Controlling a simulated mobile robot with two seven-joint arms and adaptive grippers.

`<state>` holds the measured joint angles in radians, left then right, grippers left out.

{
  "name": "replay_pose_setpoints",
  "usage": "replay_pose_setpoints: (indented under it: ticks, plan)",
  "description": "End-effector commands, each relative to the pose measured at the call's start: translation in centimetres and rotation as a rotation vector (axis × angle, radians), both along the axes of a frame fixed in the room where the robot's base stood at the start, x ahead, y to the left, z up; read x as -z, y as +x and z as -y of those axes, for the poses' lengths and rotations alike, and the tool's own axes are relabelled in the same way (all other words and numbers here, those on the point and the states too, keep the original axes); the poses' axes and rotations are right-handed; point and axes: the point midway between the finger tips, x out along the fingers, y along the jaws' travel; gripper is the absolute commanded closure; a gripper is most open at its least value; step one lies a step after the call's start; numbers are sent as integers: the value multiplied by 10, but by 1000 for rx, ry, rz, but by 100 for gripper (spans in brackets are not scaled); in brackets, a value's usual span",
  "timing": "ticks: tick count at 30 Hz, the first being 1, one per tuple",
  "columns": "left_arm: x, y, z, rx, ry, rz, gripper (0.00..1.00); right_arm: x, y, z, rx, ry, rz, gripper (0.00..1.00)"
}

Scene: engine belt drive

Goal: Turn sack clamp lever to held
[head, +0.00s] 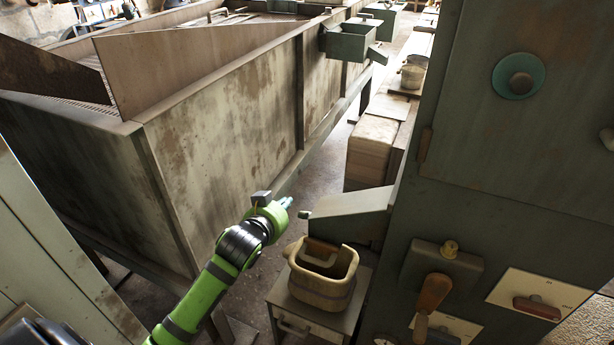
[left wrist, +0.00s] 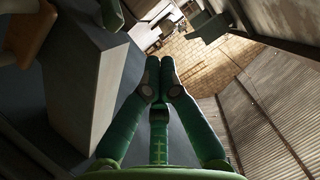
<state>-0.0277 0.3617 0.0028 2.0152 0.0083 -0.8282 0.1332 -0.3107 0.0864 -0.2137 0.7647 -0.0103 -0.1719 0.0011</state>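My left gripper (head: 287,203) is in the middle of the head view, just left of a grey sloping spout (head: 350,204) on the green-grey machine. A lever with an orange-brown wooden handle (head: 433,293) stands on the machine's front, lower right. In the left wrist view, my gripper's green fingers (left wrist: 159,80) are together with nothing visible between them. My right gripper is not in view.
A long weathered bin (head: 220,130) fills the left side. Labelled plates (head: 535,292) and a round teal knob (head: 519,77) are on the machine. A narrow floor aisle lies between.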

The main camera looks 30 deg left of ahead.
Motion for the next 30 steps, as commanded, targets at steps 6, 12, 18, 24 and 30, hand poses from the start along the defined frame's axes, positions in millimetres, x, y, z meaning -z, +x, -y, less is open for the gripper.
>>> replay_pose_setpoints:
  ticks: [6,12,18,24,30]
  plan:
    - [-23,-3,12,-18,-221,-29,100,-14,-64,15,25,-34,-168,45]
    - [-15,11,12,-20,-239,-31,100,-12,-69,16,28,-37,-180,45]
    - [-1,41,11,-20,-238,-30,100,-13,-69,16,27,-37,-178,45]
    - [14,71,9,-19,-235,-30,100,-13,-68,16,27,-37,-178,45]
    - [29,81,9,-19,-235,-37,100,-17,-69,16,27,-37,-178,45]
